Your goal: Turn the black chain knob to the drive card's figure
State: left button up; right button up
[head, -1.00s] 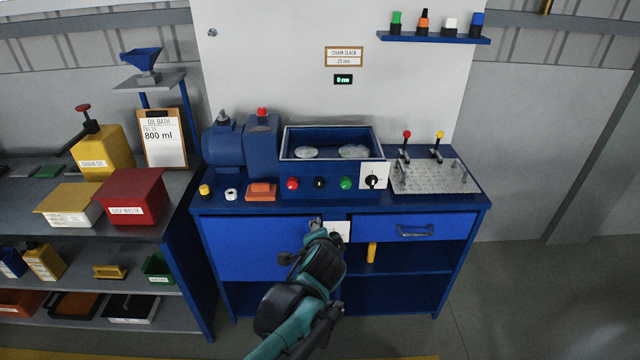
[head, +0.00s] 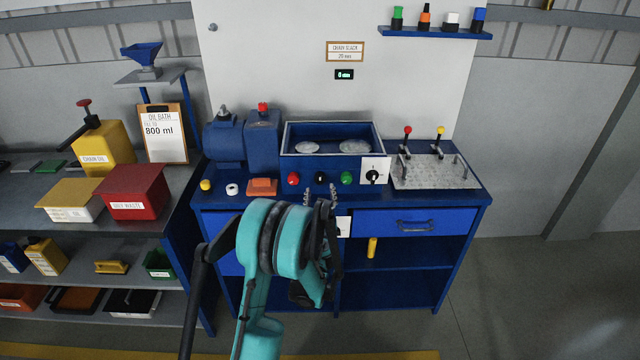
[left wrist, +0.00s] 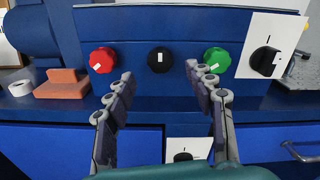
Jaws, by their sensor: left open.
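The black knob (head: 320,178) sits on the blue machine front between a red knob (head: 293,179) and a green knob (head: 346,178). In the left wrist view the black knob (left wrist: 160,60) has a white mark near its top. My left gripper (head: 320,194) is open, its fingers pointing at the panel. In the left wrist view the left gripper's fingertips (left wrist: 159,72) flank the black knob left and right, apart from it. The wall card (head: 345,51) reads "CHAIN SLACK", seemingly 25 mm. The small display (head: 344,74) under it appears to read 0 mm. My right gripper is not in view.
A white plate with a black pointer knob (head: 373,177) is right of the green knob. Another white plate (left wrist: 185,151) with a black knob sits below, by the drawer. An orange block (head: 262,187) lies left on the bench. Two levers (head: 437,142) stand at right.

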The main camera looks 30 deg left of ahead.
aim_at(320, 181)
pick_arm(q)
jog(key=b+x, duration=0.1)
jog(key=x, duration=0.5)
jog(key=c, duration=1.2)
